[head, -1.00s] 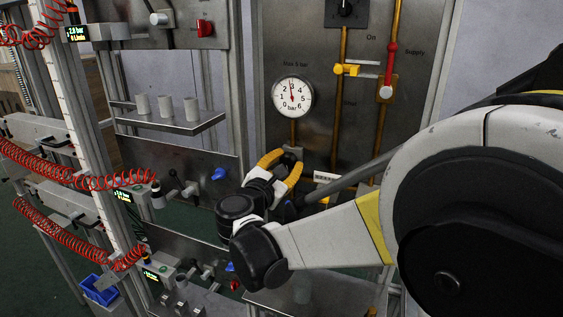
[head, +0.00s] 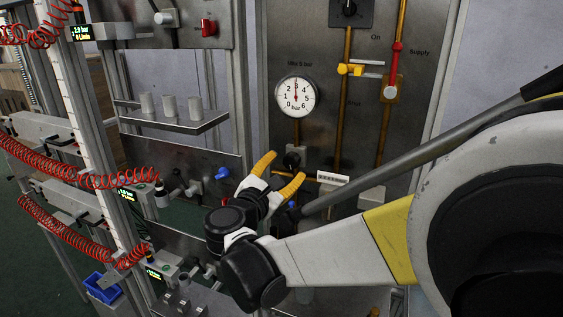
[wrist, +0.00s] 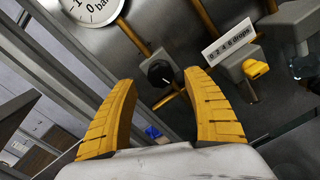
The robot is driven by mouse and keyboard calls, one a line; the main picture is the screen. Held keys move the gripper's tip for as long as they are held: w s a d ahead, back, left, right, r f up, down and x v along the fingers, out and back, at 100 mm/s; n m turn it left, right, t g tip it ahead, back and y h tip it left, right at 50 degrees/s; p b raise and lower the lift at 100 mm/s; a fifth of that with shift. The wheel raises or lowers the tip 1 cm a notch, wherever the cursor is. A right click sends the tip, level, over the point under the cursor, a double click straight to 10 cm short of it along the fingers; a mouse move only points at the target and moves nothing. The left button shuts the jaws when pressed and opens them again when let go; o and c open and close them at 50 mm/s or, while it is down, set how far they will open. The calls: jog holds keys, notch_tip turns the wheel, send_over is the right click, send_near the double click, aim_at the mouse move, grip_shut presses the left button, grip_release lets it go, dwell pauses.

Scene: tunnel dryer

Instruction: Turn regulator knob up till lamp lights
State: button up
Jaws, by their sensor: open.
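The regulator knob (head: 291,160) is a small black knob on the grey panel, below the round white gauge (head: 296,96). Its white mark shows in the wrist view, where the knob (wrist: 160,75) appears between the fingertips. The gauge needle points nearly straight up, near 3. My gripper (head: 284,169) is open, with yellow fingers pointing at the panel. It is in front of and slightly below the knob, one finger to each side, and appears apart from it. I cannot make out a lit lamp.
Right of the knob is a drops label plate (head: 332,178), with a yellow knob (wrist: 255,67) close by. Above are a yellow valve handle (head: 350,69) and a red supply lever (head: 396,62). A shelf with grey cups (head: 171,106) stands left.

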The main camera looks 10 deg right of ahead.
jog(key=v, duration=0.8)
jog(key=s+d+f+m+g+y+b, duration=0.3)
jog(key=s+d+f+m+g, duration=0.2)
jog(key=s+d+f+m, duration=0.4)
jog(key=s+a+f+m+g+y+b, duration=0.1)
jog(key=s+f+m+g+y+b, duration=0.1)
jog(key=s+f+m+y+b, duration=0.2)
jog(key=s+f+m+y, duration=0.3)
jog(key=s+f+m, duration=0.3)
jog(key=m, duration=0.3)
jog(key=shift+s+a+f+m+y, duration=0.2)
jog(key=shift+s+f+m+y, duration=0.15)
jog(key=shift+f+m+y, duration=0.1)
dwell(2.3)
